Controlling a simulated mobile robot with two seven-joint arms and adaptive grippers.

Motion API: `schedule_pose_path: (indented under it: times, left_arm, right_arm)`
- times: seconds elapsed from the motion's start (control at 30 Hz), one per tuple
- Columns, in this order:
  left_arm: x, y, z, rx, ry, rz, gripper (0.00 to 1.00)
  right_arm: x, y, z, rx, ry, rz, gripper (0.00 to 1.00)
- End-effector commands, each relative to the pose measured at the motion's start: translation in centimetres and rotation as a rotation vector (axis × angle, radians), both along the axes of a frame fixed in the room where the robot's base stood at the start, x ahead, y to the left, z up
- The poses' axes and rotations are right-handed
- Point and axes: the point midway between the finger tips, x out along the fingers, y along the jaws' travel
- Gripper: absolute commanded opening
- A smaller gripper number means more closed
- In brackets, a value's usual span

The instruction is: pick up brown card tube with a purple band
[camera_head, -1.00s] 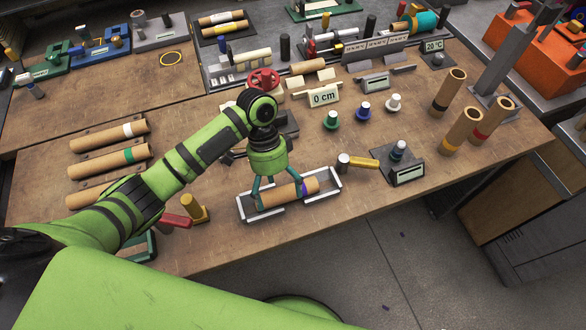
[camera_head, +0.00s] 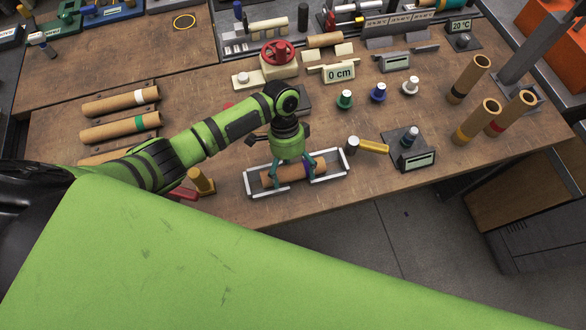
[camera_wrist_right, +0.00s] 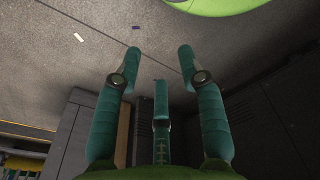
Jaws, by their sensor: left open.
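The brown card tube with a purple band (camera_head: 282,174) lies on its side in a shallow white-edged tray (camera_head: 256,188) near the table's front edge. The purple band is toward its right end. My left gripper (camera_head: 291,176) is above the tube, pointing down, with its open fingers reaching down around it. Parts of the tube are hidden behind the fingers; I cannot tell whether they touch it. My right gripper (camera_wrist_right: 158,65) shows in the right wrist view with its three fingers spread and nothing between them, over the grey floor.
Brown tubes with white (camera_head: 120,101) and green (camera_head: 119,127) bands lie at the left. Several banded tubes (camera_head: 478,121) stand upright at the right. A yellow-handled hammer-like tool (camera_head: 372,146) and a grey display device (camera_head: 412,150) lie right of the tray.

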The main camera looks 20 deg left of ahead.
Motion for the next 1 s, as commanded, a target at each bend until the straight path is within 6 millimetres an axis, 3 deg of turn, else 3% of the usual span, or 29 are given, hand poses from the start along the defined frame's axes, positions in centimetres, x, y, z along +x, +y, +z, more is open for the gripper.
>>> schedule_pose_path:
  times: [0.07, 0.27, 0.5, 0.73, 1.0]
  left_arm:
    - [0.0, 0.0, 0.0, 0.000, 0.000, 0.000, 0.92]
    - [0.0, 0.0, 0.0, 0.000, 0.000, 0.001, 0.12]
    - [0.0, 0.0, 0.0, 0.000, 0.001, 0.001, 0.10]
    - [0.1, 0.0, 0.6, 0.000, 0.000, 0.001, 0.10]
    - [0.5, -0.5, 4.3, -0.005, -0.006, -0.002, 0.10]
  right_arm:
    - [0.5, 0.0, 0.0, 0.001, -0.009, 0.000, 0.40]
    - [0.0, 0.0, -0.1, 0.000, 0.002, -0.001, 0.40]
    - [-1.7, -0.1, -0.1, -0.002, 0.029, -0.002, 0.40]
    - [-1.7, 0.0, -0.3, -0.001, 0.028, -0.003, 0.40]
    - [-1.1, 0.1, -1.4, -0.001, 0.020, -0.004, 0.40]
